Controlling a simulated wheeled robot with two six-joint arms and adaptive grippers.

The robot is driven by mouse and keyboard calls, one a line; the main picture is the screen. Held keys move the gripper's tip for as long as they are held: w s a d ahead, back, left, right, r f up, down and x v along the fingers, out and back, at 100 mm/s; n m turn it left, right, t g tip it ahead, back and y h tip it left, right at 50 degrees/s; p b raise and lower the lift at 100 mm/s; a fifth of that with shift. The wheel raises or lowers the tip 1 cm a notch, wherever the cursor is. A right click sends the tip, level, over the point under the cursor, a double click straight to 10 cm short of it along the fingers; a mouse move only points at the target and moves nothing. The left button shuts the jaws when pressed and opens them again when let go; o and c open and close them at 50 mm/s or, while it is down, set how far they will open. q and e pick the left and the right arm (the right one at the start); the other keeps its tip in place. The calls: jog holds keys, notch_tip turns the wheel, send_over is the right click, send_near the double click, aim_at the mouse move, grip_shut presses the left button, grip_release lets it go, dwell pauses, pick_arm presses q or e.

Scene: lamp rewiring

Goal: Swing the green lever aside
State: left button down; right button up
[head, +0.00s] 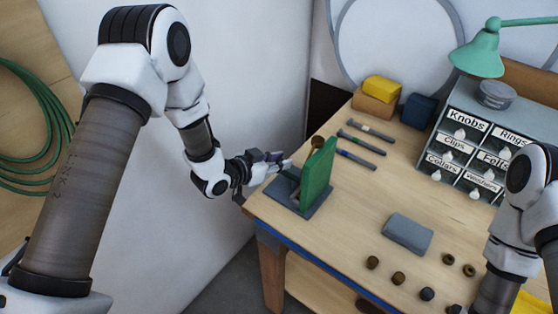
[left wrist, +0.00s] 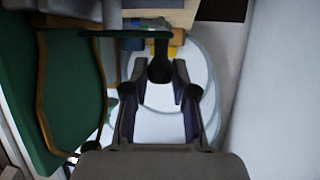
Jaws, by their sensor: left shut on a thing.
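A green upright panel (head: 319,175) stands on a dark grey base plate (head: 291,197) at the table's left corner, with a brass round part at its top. In the left wrist view the panel (left wrist: 75,85) fills the left side and shows a brass edge. The dark green lever (left wrist: 125,33) runs across the top of that view to a dark end between my fingertips. My left gripper (head: 284,163) is beside the panel, shut on the lever; its fingers also show in the left wrist view (left wrist: 160,85). The grip is partly hidden in the head view. My right gripper is out of sight.
Several screwdriver-like tools (head: 361,145) lie behind the panel. A labelled drawer cabinet (head: 470,150), a grey pad (head: 408,234) and several small knobs (head: 398,278) are to the right. A white wall (head: 240,90) is beside my left arm.

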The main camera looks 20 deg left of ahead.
pick_arm(q)
jog(key=shift+s+f+n+t+y+b, duration=0.15)
jog(key=shift+s+n+t+y+b, duration=0.25)
jog(key=shift+n+y, duration=0.3)
jog(key=shift+s+f+n+t+y+b, duration=0.1)
jog(key=shift+s+n+t+y+b, duration=0.15)
jog(key=shift+n+y+b, duration=0.35)
jog(key=shift+s+d+n+y, duration=0.1)
jog(key=shift+s+n+y, duration=0.15)
jog(key=shift+n+y, duration=0.25)
jog(key=shift+s+r+n+y, duration=0.15)
jog(key=shift+n+y, duration=0.15)
jog(key=shift+y, duration=0.2)
jog(key=n+y+p, duration=0.1)
jog(key=p, duration=0.1)
jog(key=n+y+p, duration=0.1)
jog(key=p, duration=0.1)
jog(key=s+y+p, duration=0.1)
jog(key=p, duration=0.1)
jog(key=shift+d+r+n+t, duration=0.1)
jog(key=shift+r+n+t, duration=0.15)
jog(key=shift+r+n, duration=0.15)
jog(key=shift+f+y+p, duration=0.25)
jog(key=shift+y+p, duration=0.15)
jog(key=shift+p, duration=0.45)
jog(key=c, duration=0.9)
grip_release()
jog(key=shift+f, duration=0.1)
